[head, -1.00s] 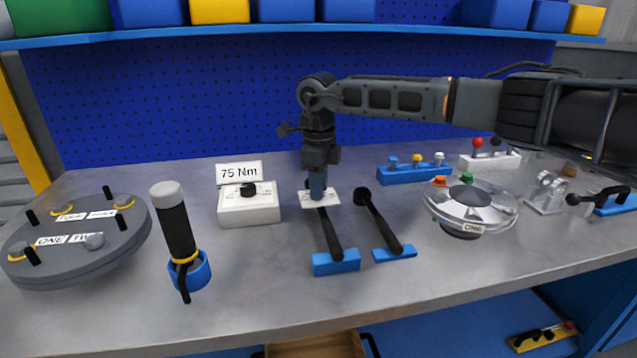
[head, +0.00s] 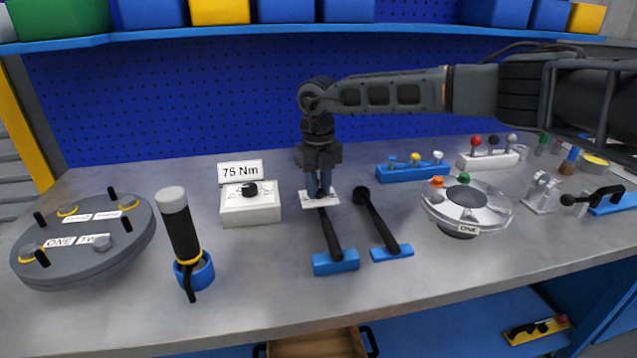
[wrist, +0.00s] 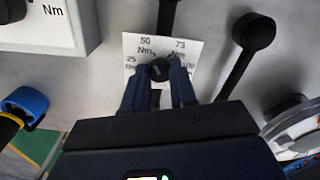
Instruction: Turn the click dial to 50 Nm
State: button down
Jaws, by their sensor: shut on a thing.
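The click dial is a small black knob (wrist: 159,70) on a white plate (wrist: 192,48) marked 25, 50 and 75 Nm, with a further mark partly hidden at right. The plate also shows in the head view (head: 333,198), on the bench. My gripper (wrist: 160,73) points down with its two blue fingers either side of the knob, shut on it. It also shows in the head view (head: 318,188). I cannot tell where the knob's pointer stands. A sign (head: 240,171) reading "75 Nm" stands behind a white box with a black knob (head: 250,205).
Two black-handled levers (head: 331,238) (head: 380,225) on blue blocks stand close in front and right of the plate. A black handle in a blue ring (head: 182,235) and a grey round flange (head: 85,262) are at left. A clear-topped disc (head: 468,208) is at right.

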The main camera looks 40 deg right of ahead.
aim_at(319, 191)
jog(key=shift+m, duration=0.3)
jog(key=c, duration=0.9)
grip_release()
notch_tip(319, 191, up, 8)
jog(key=shift+f, duration=0.1)
jog(key=shift+s, duration=0.1)
dwell(0.3)
